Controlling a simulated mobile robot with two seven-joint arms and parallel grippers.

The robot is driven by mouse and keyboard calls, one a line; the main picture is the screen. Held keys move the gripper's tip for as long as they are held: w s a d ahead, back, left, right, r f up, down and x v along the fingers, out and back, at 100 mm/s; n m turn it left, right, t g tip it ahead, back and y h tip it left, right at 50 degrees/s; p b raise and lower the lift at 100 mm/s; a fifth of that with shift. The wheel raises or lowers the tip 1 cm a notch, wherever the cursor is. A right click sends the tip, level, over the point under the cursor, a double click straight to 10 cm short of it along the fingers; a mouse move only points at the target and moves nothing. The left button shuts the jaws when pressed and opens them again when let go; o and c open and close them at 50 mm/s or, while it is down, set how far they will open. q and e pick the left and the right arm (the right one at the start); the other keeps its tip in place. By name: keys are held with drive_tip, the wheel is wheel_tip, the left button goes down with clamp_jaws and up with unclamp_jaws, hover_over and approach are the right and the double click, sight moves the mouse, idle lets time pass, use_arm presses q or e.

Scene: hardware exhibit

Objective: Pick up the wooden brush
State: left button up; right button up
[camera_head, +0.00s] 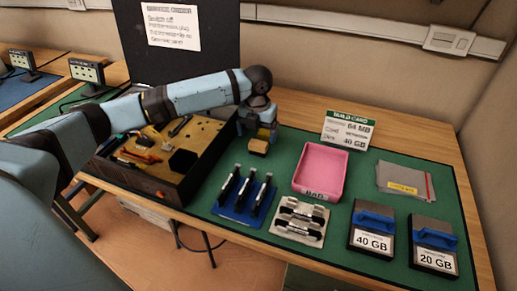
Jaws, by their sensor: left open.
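A small tan, wood-coloured block (258,147) shows right below my left gripper (263,132); it looks like the wooden brush. It sits at the back of the green mat, just right of the open black case. My left arm reaches in from the left, over the case, and its gripper points down at the block. The gripper is open. The gripper hides part of the block, and I cannot tell whether the fingers touch it. My right gripper is not in view.
The open case (165,185) holds boards and cables. A blue rack (236,215), a pink tray (320,170), a pale holder (299,222), two drives labelled 40 GB (371,240) and 20 GB (433,257), grey bags (405,182) and a build card (347,131) stand on the green mat.

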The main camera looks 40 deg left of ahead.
sight(258, 143)
use_arm(q)
wheel_tip(258, 143, down, 5)
drive_tip(key=shift+d+b, duration=0.15)
drive_tip(key=shift+b, duration=0.45)
drive_tip(key=c, duration=1)
drive_tip(key=shift+r, duration=0.1)
wheel_tip(258, 143, up, 20)
drive_tip(key=p, duration=0.3)
drive_tip(key=shift+p, duration=0.35)
